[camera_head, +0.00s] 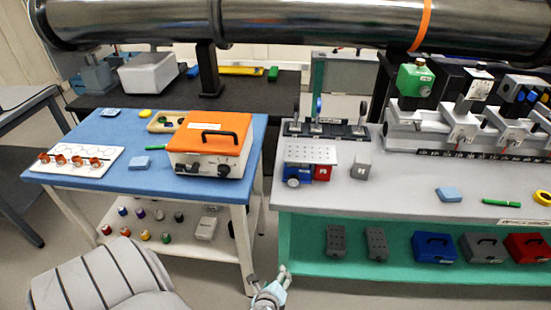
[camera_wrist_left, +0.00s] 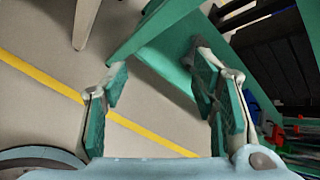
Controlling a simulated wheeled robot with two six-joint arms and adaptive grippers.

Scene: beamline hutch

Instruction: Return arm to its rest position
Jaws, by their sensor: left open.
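My left gripper (camera_head: 268,284) shows at the bottom centre of the head view, low in front of the gap between the blue-topped table and the green-framed bench. In the left wrist view my left gripper (camera_wrist_left: 160,75) has its two green-padded fingers spread wide apart, with nothing between them. Beyond the fingers are the grey floor and green bench framing. My right gripper is in neither view.
The blue-topped table (camera_head: 110,180) carries an orange-lidded box (camera_head: 210,143). The green-framed bench (camera_head: 400,197) stands at right, with several cases on its lower shelf. A grey ribbed object (camera_head: 105,280) stands at the lower left. A yellow line (camera_wrist_left: 45,78) crosses the floor.

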